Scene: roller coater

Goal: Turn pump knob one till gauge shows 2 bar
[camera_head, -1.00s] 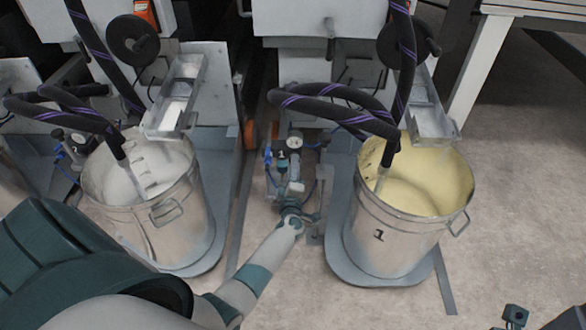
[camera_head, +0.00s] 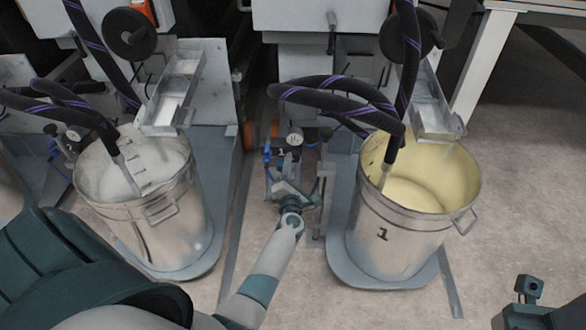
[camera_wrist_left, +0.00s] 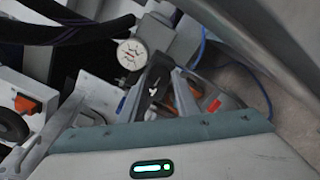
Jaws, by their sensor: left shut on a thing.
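The pressure gauge (camera_head: 295,138) is a small round white dial on the pump fittings between the two buckets. It also shows in the left wrist view (camera_wrist_left: 131,54), where its face is too small to read a value. My left gripper (camera_head: 288,188) is at the pump fittings, just below the gauge. In the left wrist view its jaws (camera_wrist_left: 180,92) are close beside the gauge. The jaws are shut on a part of the fittings, apparently the pump knob, which they mostly hide.
The bucket marked 1 (camera_head: 392,245), with pale yellow liquid, stands right of my left gripper. Another bucket (camera_head: 160,235), with whitish contents, stands to the left. Thick black hoses (camera_head: 335,100) hang over the bucket marked 1. A blue cable (camera_wrist_left: 250,75) runs beside the jaws.

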